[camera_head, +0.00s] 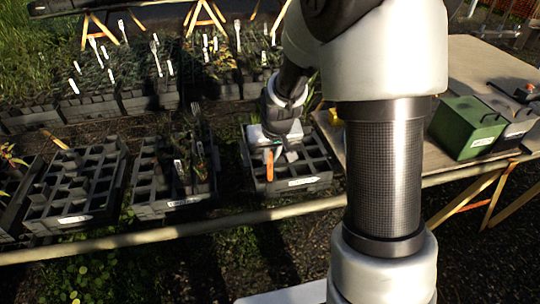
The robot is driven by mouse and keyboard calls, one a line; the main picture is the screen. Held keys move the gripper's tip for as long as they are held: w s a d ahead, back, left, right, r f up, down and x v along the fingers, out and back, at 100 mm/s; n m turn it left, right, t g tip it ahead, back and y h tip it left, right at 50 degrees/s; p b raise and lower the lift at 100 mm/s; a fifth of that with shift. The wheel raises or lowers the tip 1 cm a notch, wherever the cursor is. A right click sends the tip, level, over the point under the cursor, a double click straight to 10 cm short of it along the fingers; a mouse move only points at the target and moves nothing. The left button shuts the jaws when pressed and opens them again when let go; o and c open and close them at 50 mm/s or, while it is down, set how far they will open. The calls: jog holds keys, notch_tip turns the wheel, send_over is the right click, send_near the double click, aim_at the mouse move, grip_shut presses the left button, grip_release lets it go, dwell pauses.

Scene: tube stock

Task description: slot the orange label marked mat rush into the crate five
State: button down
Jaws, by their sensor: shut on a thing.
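The orange label (270,166) is a narrow strip, standing roughly upright over the left part of a dark grey crate (318,184). Its writing is too small to read. My gripper (279,153) points down above this crate and is shut on the label near its upper end. I cannot tell whether the label's lower end is inside a cell or just in front of it. The crate has a grid of mostly empty cells and a pale tag (302,182) on its front, too small to read, so I cannot confirm its number.
A crate with a few plants (180,205) and an emptier crate (75,218) stand to the left. Planted trays (100,104) line the back. A green box (467,127) sits on the table at right. My arm hides the middle right.

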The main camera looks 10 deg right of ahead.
aim_at(270, 170)
jog(key=shift+f, duration=0.1)
jog(key=shift+f+b, duration=2.25)
jog(key=shift+f, duration=0.45)
jog(key=shift+f+b, duration=0.25)
jog(key=shift+b, duration=0.05)
jog(key=c, duration=1.7)
grip_release()
jog(key=shift+r, duration=0.1)
jog(key=p+v, duration=0.3)
jog(key=v, duration=1.4)
jog(key=shift+s+r, duration=0.1)
jog(key=shift+r, duration=0.1)
